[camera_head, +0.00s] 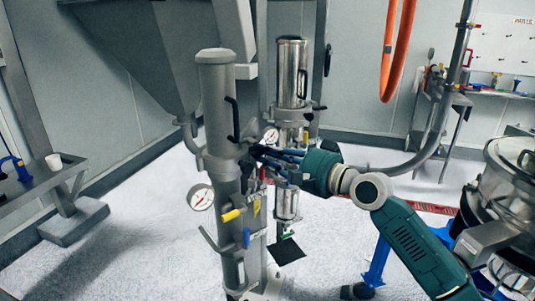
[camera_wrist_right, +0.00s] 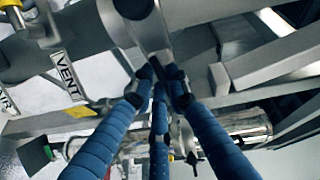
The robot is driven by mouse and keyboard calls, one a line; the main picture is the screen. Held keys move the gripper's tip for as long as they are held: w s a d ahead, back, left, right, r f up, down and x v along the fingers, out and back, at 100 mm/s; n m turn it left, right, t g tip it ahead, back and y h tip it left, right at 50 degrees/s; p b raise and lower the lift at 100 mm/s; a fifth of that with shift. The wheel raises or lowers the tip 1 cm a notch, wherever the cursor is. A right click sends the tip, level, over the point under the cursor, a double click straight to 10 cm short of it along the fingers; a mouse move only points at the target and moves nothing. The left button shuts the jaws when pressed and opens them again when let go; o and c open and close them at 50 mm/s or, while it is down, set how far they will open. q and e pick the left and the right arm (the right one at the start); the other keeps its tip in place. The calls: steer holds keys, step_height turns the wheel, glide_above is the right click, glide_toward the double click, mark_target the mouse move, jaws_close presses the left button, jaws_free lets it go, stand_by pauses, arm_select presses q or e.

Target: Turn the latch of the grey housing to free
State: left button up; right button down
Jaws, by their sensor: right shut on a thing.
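The grey housing (camera_head: 218,115) is a tall upright cylinder left of centre in the head view, with a dark handle on its side. My right gripper (camera_head: 260,154) reaches in from the right at the housing's middle joint. In the right wrist view, the blue fingers of my right gripper (camera_wrist_right: 160,76) are closed around the end of a grey metal lever, the latch (camera_wrist_right: 152,38). The fingers hide the end of the latch, and in the head view the gripper largely covers it. My left gripper is not in view.
A round gauge (camera_head: 200,197), a yellow-handled valve (camera_head: 231,215) and a blue handle (camera_head: 246,237) sit below on the column. A shiny steel cylinder (camera_head: 292,75) stands close behind. An orange hose (camera_head: 397,45) hangs at the upper right. Open floor (camera_head: 130,240) lies at left.

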steer(key=shift+r+n+t+h+p, duration=0.15)
steer(key=shift+n+h+p, duration=0.5)
steer(key=shift+n+p, duration=1.05)
steer(key=shift+n+t+h+p, duration=0.1)
steer(key=shift+n+h+p, duration=0.65)
steer(key=shift+n, duration=1.9)
steer(key=shift+r+n+t+h+p, duration=0.15)
steer(key=shift+n+h+p, duration=0.45)
steer(key=shift+n+p, duration=1.1)
steer(key=shift+n+b, duration=0.4)
steer(key=shift+n, duration=0.15)
steer(key=shift+f, duration=0.1)
steer(key=c, duration=1.7)
jaws_free()
steer(key=v, duration=0.7)
steer(key=shift+s+d, duration=0.15)
steer(key=shift+s, duration=0.1)
